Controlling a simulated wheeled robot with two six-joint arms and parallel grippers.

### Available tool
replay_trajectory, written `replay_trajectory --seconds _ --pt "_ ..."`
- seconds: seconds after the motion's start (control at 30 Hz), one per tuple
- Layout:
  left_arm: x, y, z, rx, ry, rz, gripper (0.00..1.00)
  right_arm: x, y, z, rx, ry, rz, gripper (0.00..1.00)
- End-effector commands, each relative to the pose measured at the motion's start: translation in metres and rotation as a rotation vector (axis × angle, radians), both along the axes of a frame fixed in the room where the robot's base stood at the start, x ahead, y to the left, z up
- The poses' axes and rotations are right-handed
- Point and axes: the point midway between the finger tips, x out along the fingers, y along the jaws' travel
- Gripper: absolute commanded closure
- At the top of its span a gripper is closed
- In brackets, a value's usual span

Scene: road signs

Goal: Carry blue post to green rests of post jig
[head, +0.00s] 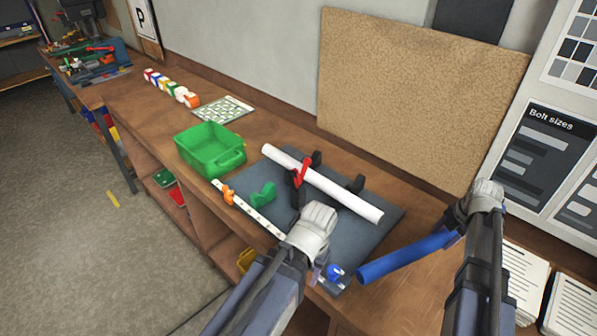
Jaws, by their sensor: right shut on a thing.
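The blue post (405,257) is held by its right part in my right gripper (452,236), which is shut on it. The post slants over the right front of the bench, its left end close to the jig plate's front right edge. The post jig (376,238) is a dark grey plate with black rests and one visible green rest (263,195). A white post (330,187) lies across the black rests. My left gripper (318,274) is over the jig's front part; its fingers are mostly hidden. Any other green rest is hidden from view.
A red clamp (302,172) stands against the white post. A green bin (210,148) stands left of the jig. An orange piece (228,195) sits on a white strip (250,211). A blue knob (335,271) is beside my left gripper. Papers (525,270) lie at right.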

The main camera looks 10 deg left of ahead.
Motion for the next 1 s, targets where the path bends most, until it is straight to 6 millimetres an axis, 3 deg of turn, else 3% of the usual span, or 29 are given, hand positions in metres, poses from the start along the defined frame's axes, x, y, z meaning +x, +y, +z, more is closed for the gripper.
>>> replay_trajectory --seconds 0.47,0.9,1.0 --pt "0.000 0.000 -0.004 0.000 0.000 0.000 0.50 0.000 0.000 -0.004 0.001 -0.001 0.000 1.00" --pt "0.000 0.000 -0.060 0.001 -0.001 -0.009 0.50 0.000 0.000 -0.060 0.001 -0.001 0.000 1.00" --pt "0.000 0.000 -0.065 0.001 0.000 -0.011 0.50 0.000 0.000 -0.065 0.001 -0.001 0.000 1.00"
